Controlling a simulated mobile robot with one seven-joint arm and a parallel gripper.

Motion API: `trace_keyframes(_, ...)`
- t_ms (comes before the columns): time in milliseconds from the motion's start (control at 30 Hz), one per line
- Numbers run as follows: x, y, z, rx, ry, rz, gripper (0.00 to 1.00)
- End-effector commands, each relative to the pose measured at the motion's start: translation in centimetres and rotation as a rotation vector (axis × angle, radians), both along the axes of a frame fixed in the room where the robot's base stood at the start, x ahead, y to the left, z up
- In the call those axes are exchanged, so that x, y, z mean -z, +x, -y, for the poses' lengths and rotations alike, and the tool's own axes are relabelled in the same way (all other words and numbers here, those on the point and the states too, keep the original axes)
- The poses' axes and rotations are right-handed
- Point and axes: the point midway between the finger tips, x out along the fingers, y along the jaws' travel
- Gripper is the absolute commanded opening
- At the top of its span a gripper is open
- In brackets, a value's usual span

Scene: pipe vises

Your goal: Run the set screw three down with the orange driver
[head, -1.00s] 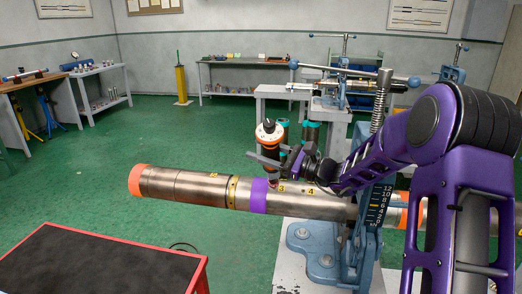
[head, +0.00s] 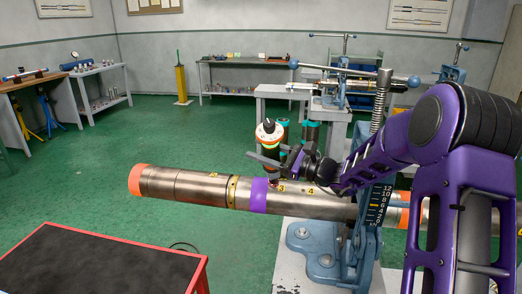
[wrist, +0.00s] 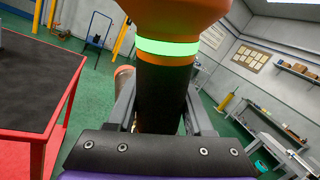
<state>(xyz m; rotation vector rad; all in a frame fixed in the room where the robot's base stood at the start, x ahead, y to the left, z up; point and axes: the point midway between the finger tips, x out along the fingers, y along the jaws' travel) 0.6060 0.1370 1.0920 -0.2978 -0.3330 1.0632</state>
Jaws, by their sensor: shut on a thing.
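The orange driver (head: 269,131) has an orange and white top with a dark body, and stands upright above the pipe. My gripper (head: 272,160) is shut on its dark body. In the wrist view the driver (wrist: 163,85) fills the middle, with a lit green ring below its orange top, between my gripper's fingers (wrist: 160,108). The steel pipe (head: 200,190) lies in the vise, with a purple band and yellow labels 3 and 4 along its top. The label 3 (head: 281,188) is just right of the driver's lower end. The set screw and driver tip are too small or hidden to tell.
The blue vise (head: 325,255) clamps the pipe at right. A red-edged cart with a black top (head: 100,262) stands at front left. Other benches (head: 245,64) and vises stand farther back. The green floor between is mostly clear.

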Motion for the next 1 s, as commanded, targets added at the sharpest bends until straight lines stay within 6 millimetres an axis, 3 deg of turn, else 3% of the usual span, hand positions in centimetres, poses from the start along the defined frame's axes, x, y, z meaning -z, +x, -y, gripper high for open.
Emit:
trace_keyframes(233, -0.4, -0.1, 0.1, 0.003, -0.002, -0.001, 0.0)
trace_keyframes(1000, -4.5, -1.8, -0.3, 0.0, 0.001, 0.004, 0.0)
